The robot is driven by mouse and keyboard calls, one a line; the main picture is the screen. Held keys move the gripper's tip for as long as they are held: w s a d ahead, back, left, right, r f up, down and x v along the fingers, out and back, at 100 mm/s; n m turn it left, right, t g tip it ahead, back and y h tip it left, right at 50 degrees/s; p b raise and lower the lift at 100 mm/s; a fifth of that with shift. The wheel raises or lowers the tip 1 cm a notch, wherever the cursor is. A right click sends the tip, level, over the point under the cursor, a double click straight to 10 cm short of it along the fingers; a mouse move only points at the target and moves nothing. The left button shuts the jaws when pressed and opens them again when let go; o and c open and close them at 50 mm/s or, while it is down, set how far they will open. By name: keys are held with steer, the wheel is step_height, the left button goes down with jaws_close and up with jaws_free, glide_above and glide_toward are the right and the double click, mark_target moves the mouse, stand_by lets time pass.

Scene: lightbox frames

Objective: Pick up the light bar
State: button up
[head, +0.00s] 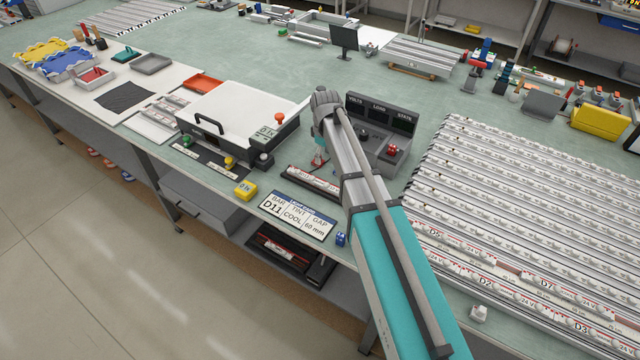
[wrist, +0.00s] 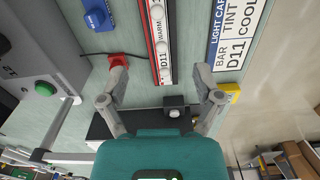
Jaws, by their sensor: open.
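A light bar (head: 313,182) lies on the bench in front of the grey console, partly hidden by my arm in the head view. My gripper (wrist: 157,62) is open, with one finger on each side of the bar's labelled end. No contact shows, and the height above the bench is hard to judge. In the head view my gripper (head: 319,155) is mostly hidden behind my arm. A card (head: 298,217) reads bar D11, cool, gap 60 mm.
A console (head: 380,135) with screens stands close behind the bar. A white-topped box (head: 235,118) with a handle is to the left. A yellow block (head: 245,189) and blue block (head: 341,239) sit near the front edge. Rows of bars (head: 520,210) fill the right.

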steer(key=shift+w+a+n, duration=0.4)
steer(key=shift+w+a, duration=0.25)
steer(key=shift+w, duration=0.05)
steer(key=shift+f, duration=0.15)
steer(key=b, duration=0.8)
glide_above(320, 180)
step_height(320, 180, down, 8)
steer(key=shift+s+r, duration=0.1)
steer(key=shift+r, duration=0.05)
steer(key=shift+f+b, duration=0.3)
steer(key=shift+f, duration=0.05)
step_height(320, 180, down, 3)
steer(key=b, duration=0.3)
steer(key=shift+a+f, duration=0.1)
steer(key=shift+a, duration=0.05)
steer(key=shift+f+b, duration=1)
steer(key=shift+b, duration=0.1)
